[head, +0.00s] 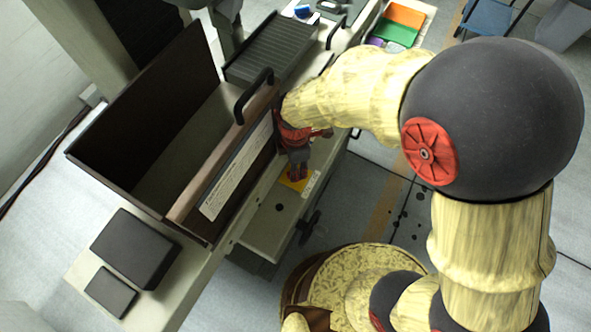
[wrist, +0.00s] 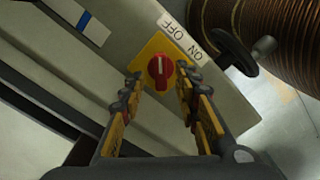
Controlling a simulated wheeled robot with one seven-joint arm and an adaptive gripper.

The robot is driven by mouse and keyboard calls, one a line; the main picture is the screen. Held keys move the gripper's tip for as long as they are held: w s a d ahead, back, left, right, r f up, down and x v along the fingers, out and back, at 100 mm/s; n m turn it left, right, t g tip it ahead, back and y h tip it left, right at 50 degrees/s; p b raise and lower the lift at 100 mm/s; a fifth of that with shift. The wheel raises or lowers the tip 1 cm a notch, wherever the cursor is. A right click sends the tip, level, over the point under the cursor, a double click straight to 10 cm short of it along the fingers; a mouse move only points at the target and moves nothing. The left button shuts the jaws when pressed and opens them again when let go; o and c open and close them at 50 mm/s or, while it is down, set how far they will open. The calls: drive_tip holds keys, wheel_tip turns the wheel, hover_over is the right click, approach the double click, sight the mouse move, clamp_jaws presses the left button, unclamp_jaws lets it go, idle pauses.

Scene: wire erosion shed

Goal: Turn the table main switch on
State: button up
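The main switch is a red rotary knob (wrist: 160,72) on a square yellow plate (wrist: 147,52), fixed to a pale machine panel. A white label (wrist: 181,39) beside it reads ON and OFF, upside down in the wrist view. The knob's light mark points up in that view, nearer to OFF than to ON. My gripper (wrist: 160,88) is open, its fingers on either side of the knob's near side; contact is not clear. In the head view my gripper (head: 297,156) is at the yellow plate (head: 301,183) and hides most of the knob.
A black handwheel (wrist: 231,54) with a crank grip is close to the right of the switch. An open dark-walled tank (head: 150,110) with a black handle (head: 252,95) stands left of my gripper. A round patterned stack (head: 345,280) stands on the floor nearby.

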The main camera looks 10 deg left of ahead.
drive_tip(key=shift+f+b, duration=0.3)
drive_tip(key=shift+f, duration=0.95)
drive_tip(key=shift+c, duration=1)
clamp_jaws()
